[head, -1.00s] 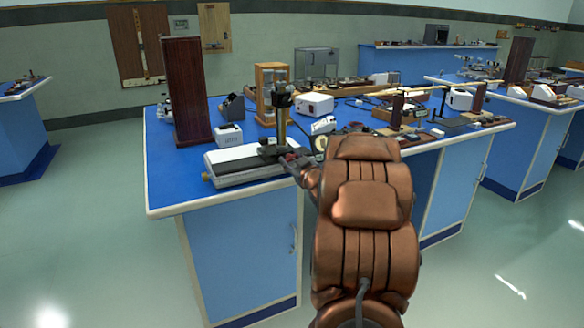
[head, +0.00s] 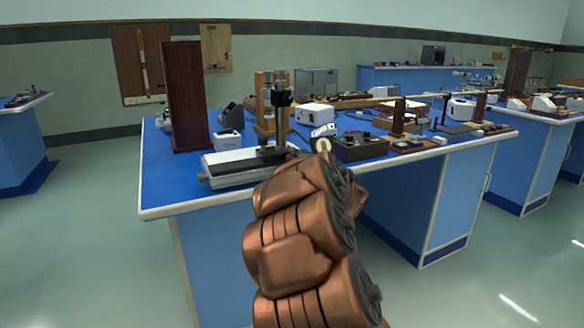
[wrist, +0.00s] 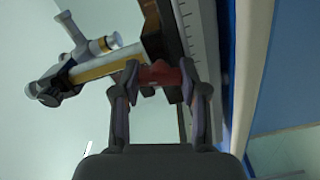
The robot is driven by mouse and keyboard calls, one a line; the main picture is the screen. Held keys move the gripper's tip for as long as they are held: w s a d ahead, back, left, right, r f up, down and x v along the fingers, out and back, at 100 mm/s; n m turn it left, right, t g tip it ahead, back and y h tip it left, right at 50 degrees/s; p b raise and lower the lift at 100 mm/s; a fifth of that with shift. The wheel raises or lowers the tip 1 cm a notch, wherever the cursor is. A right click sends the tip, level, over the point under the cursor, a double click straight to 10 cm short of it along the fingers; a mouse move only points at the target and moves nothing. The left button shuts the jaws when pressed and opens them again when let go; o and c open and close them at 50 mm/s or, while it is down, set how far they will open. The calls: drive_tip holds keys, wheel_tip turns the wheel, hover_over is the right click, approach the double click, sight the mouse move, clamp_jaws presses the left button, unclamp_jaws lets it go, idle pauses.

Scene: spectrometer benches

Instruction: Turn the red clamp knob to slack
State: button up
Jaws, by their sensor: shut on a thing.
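In the wrist view the red clamp knob (wrist: 160,74) sits between the two fingertips of my gripper (wrist: 160,88), which is shut on it. The knob is on the dark clamp base of a post stand; the stand's post (head: 280,125) with a black head rises upright in the head view. The stand sits at the right end of a white and grey rail (head: 238,168) near the bench's front edge. How far the knob is turned cannot be told.
The blue bench top (head: 160,190) has a pale front edge. A tall dark wood block (head: 187,97) stands behind the rail at the left.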

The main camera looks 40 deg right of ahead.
drive_tip(key=shift+f+n+b, duration=0.1)
drive_tip(key=shift+n+b, duration=0.65)
drive_tip(key=shift+n, duration=0.85)
drive_tip(key=o, duration=1.2)
drive_tip(key=shift+c, duration=0.2)
drive_tip(key=v, duration=1.2)
